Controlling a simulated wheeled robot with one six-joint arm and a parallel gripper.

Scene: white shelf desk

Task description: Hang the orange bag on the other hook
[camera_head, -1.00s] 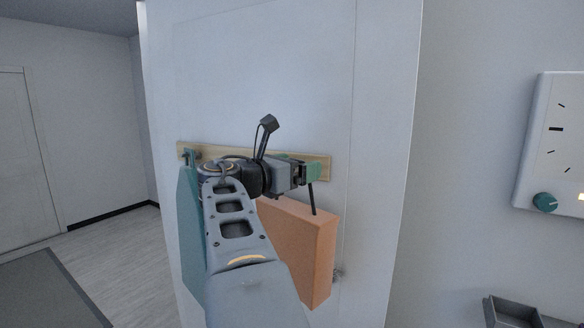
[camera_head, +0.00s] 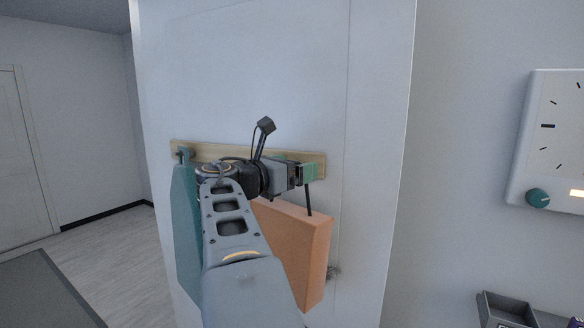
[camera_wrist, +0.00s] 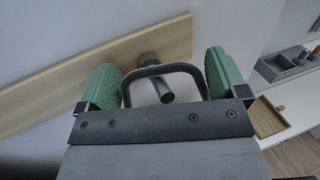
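The orange bag (camera_head: 295,250) hangs upright below the right part of the wooden rail (camera_head: 315,166). In the wrist view its dark handle (camera_wrist: 165,70) arches over the round metal hook (camera_wrist: 152,75), which sticks out from the rail through the loop. My gripper (camera_wrist: 162,78) is at this hook, its green fingers wide apart on either side of the handle; it is also at the rail in the head view (camera_head: 295,168). Whether a finger touches the handle is unclear. The left hook (camera_head: 184,155) carries a teal bag (camera_head: 187,230). My arm partly covers both bags.
The rail is fixed to a white upright panel (camera_head: 290,80). A white panel with a teal knob (camera_head: 538,198) is on the right wall. A grey tray (camera_head: 505,308) is at the lower right. A wooden-topped box (camera_wrist: 267,118) shows in the wrist view.

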